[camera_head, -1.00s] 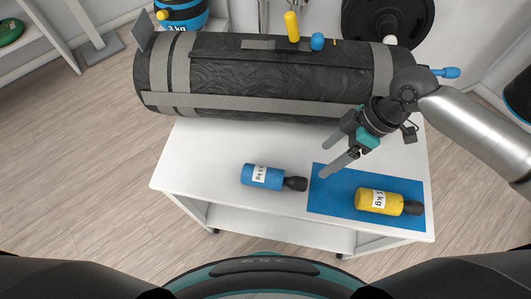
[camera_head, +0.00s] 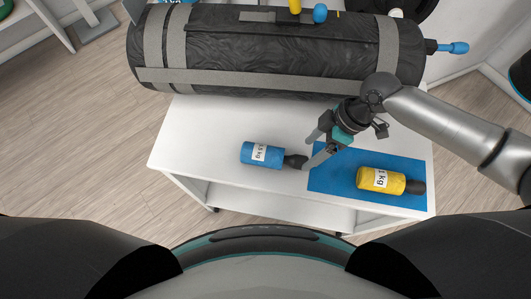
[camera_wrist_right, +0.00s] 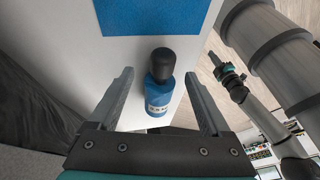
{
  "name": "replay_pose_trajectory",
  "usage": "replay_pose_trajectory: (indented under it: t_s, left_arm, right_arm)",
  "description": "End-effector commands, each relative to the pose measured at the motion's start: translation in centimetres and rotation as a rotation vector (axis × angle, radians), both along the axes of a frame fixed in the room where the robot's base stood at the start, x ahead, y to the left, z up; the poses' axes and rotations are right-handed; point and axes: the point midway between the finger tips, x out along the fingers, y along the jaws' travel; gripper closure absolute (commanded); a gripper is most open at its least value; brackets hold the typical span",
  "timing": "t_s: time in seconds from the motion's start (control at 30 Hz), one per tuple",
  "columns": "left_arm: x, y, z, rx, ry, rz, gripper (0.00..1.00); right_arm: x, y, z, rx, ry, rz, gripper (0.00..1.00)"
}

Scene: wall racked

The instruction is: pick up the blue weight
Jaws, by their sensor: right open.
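The blue weight (camera_head: 262,154), with a white label and a black end, lies on its side on the white table, left of the blue mat (camera_head: 330,178). It also shows in the right wrist view (camera_wrist_right: 158,92), black end toward the mat, between the fingers in the picture. My right gripper (camera_head: 313,148) is open and empty, at the black end of the weight. In the right wrist view my right gripper (camera_wrist_right: 158,100) has its fingers spread on both sides of the weight. I cannot tell the exact height. My left gripper is not in view.
A yellow weight (camera_head: 381,180) lies on the blue mat. A large black punching bag (camera_head: 280,50) lies along the back of the white table (camera_head: 205,135). The table's left part is clear.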

Motion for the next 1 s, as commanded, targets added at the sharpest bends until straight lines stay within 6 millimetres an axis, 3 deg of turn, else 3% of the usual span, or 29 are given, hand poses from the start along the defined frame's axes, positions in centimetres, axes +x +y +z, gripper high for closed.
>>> replay_pose_trajectory:
  t_s: [0.3,0.53,1.0]
  left_arm:
    - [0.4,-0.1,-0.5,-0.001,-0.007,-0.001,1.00]
    - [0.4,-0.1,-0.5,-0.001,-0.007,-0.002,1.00]
    - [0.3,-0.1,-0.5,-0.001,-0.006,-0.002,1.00]
  right_arm:
    - [-0.8,2.0,-3.9,0.001,0.003,0.000,0.18]
    - [-0.8,2.1,-4.0,0.000,0.002,0.000,0.18]
    - [-0.8,2.1,-3.9,0.000,0.002,0.000,0.71]
